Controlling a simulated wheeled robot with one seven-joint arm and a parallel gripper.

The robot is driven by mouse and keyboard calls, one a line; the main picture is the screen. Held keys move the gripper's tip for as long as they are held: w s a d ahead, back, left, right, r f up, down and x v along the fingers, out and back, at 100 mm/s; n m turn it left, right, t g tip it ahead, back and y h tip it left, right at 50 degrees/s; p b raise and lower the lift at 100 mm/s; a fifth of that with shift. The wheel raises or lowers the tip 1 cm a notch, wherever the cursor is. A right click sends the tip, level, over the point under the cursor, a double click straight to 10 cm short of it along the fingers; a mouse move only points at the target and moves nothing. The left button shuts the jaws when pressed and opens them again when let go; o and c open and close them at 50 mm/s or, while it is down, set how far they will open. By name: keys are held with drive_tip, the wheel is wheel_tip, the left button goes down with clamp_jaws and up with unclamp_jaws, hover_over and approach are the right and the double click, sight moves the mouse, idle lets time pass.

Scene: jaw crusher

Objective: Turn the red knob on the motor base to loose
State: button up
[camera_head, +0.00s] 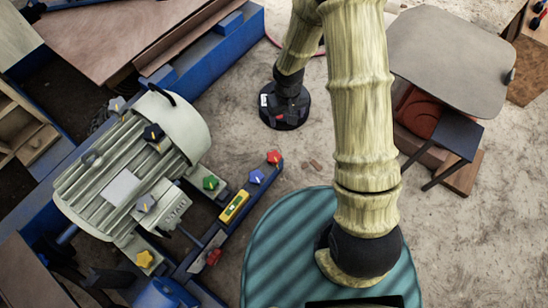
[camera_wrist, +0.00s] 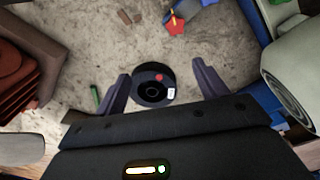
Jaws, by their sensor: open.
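Two red star knobs show in the head view. A red knob also shows at the top of the wrist view (camera_wrist: 175,27). The grey motor (camera_head: 130,165) stands to the left of the rail. My gripper (camera_wrist: 160,78) is open, its two fingers spread and touching no knob. A black round thing (camera_wrist: 153,84) with a red dot shows between them; I cannot tell its height. The knob's tightness cannot be seen.
Green (camera_head: 211,183), blue (camera_head: 257,177) and yellow (camera_head: 144,259) knobs sit around the base, with a yellow level (camera_head: 234,206) beside them. Brick bits (camera_head: 312,165) lie on the floor. A chair (camera_head: 450,60) stands at right.

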drive_tip(key=b, duration=0.1)
hover_over(274, 156)
wheel_tip(274, 156, down, 10)
drive_tip(key=shift+n+g, duration=0.3)
drive_tip(key=shift+n, duration=0.1)
drive_tip(key=shift+r, duration=0.1)
wheel_tip(274, 156, down, 18)
drive_tip(key=b, duration=1)
drive_tip(key=shift+s+r, duration=0.1)
drive_tip(key=shift+r, duration=0.15)
drive_tip(key=c, duration=1)
